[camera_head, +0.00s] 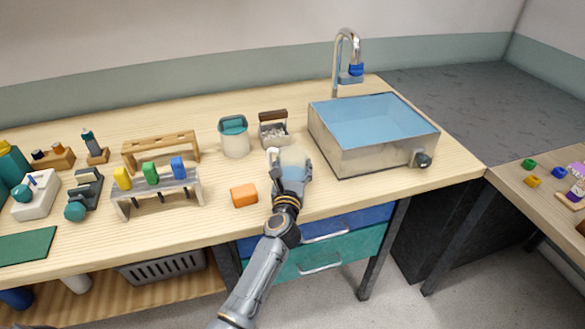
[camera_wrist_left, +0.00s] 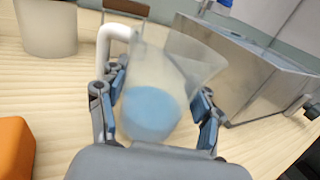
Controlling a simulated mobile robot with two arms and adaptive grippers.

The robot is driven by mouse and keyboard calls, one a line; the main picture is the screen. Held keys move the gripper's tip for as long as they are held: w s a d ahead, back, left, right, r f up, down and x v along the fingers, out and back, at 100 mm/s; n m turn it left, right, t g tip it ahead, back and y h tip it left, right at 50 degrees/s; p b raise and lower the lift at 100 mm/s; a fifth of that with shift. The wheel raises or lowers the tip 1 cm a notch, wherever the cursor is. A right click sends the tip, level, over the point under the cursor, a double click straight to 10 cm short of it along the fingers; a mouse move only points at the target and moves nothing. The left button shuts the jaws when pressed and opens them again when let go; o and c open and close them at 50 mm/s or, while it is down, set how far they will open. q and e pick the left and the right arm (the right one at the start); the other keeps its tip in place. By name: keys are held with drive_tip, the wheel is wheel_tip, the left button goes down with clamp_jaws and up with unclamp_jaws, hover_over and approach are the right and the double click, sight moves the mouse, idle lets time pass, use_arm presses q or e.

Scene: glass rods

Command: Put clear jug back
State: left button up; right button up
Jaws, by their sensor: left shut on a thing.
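The clear jug (camera_head: 292,157) has a white handle and stands out against the worktop (camera_head: 225,185) in the head view, left of the sink. In the left wrist view the clear jug (camera_wrist_left: 178,62) looks tilted and shows a light blue round area at its near end. My left gripper (camera_head: 290,168) is shut around the jug; in the left wrist view its fingers (camera_wrist_left: 160,92) sit on either side of it. Whether the jug touches the worktop, I cannot tell. My right gripper is not in view.
A metal sink (camera_head: 365,158) with blue inside stands close right of the jug. A pale container (camera_head: 234,145) and a brown-handled caddy (camera_head: 273,117) stand behind it. An orange block (camera_head: 244,195) lies left. Racks (camera_head: 160,148) stand farther left.

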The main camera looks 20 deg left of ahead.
use_arm(q)
drive_tip(key=shift+r, duration=0.1)
drive_tip(key=o, duration=1.5)
drive_tip(key=shift+f, duration=0.2)
drive_tip(key=shift+c, duration=0.2)
drive_tip(key=shift+r, duration=0.3)
drive_tip(key=s, duration=0.3)
drive_tip(key=s+d, duration=0.1)
drive_tip(key=s, duration=0.3)
drive_tip(key=s+d, duration=0.1)
drive_tip(key=s, duration=0.2)
drive_tip(key=shift+s+f, duration=0.2)
drive_tip(key=shift+s+d, duration=0.25)
drive_tip(key=shift+s, duration=0.5)
drive_tip(key=shift+r, duration=0.1)
